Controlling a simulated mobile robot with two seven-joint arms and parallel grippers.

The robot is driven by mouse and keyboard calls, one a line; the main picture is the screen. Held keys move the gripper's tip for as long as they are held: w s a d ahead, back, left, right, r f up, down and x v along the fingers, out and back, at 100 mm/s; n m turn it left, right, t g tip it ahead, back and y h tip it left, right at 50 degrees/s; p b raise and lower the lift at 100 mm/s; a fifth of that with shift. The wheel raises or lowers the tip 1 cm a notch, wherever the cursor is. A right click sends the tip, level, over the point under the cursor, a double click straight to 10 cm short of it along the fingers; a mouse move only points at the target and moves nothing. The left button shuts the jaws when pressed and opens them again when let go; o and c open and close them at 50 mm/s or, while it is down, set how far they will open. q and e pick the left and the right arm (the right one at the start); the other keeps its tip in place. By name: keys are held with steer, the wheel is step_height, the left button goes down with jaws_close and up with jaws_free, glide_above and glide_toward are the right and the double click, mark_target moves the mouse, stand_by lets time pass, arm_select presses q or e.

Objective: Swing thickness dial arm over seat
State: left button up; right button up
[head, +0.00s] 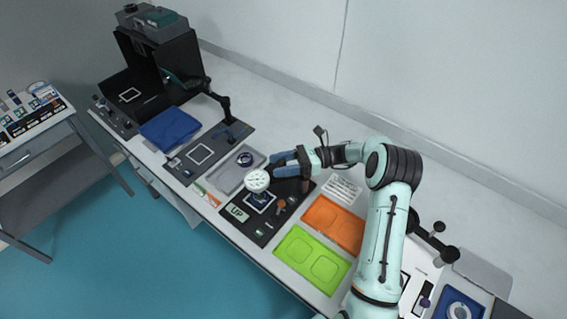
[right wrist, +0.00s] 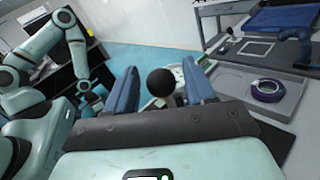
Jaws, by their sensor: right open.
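The thickness dial (head: 257,180) is a round white gauge face above a black station plate (head: 238,222) on the bench. Below it the seat, a white-outlined square (head: 260,204), is partly covered by the dial. My right gripper (head: 279,165) is open, its blue fingers just beside the dial, at its upper right. In the right wrist view a black ball knob (right wrist: 161,81) stands between the two open fingers (right wrist: 163,88), with a gap on each side. My left arm (right wrist: 60,50) shows at the left of the right wrist view; its jaws are not clear.
A grey tray (head: 225,178) with a dark ring (head: 245,159) lies left of the station. Orange (head: 334,222) and green (head: 311,258) trays lie to its right. The bench strip along the wall is mostly clear.

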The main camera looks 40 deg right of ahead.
arm_select(q)
steer(key=shift+s+f, duration=0.2)
arm_select(e)
steer(key=v, duration=1.3)
steer(key=shift+d, duration=0.2)
steer(key=shift+s, duration=0.15)
arm_select(q)
steer(key=w+r+p, duration=0.2)
steer(key=w+r, duration=0.2)
steer(key=shift+w+p, duration=0.15)
steer(key=shift+p, duration=0.15)
arm_select(e)
step_height(320, 180, up, 5)
